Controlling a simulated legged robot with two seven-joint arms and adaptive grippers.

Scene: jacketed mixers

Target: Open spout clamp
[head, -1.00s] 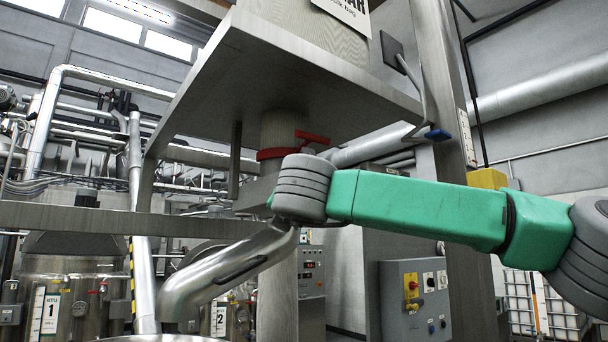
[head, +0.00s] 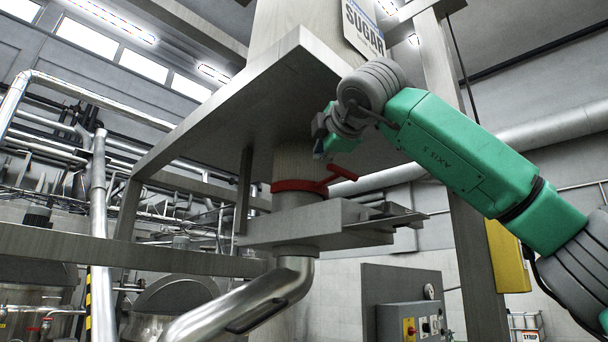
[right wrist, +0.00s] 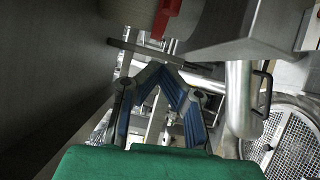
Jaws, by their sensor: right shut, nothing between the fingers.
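The red spout clamp (head: 298,186) is a band around the pale spout sleeve (head: 294,158) below the hopper, with its lever (head: 343,173) sticking out to the right. Part of the red clamp also shows at the top of the right wrist view (right wrist: 166,16). My right gripper (head: 319,150) is shut and empty, just above the lever in the head view. It looks apart from the clamp, though the depth gap is hard to judge. In the right wrist view the blue-padded fingers (right wrist: 161,68) come together below the red part. My left gripper is out of view.
The hopper's steel shelf (head: 235,105) hangs over the clamp. A flat metal slide housing (head: 310,222) sits directly below it, above a curved steel pipe (head: 245,305). A steel post (head: 465,230) stands at right, and a grey control box (head: 412,300) is lower down.

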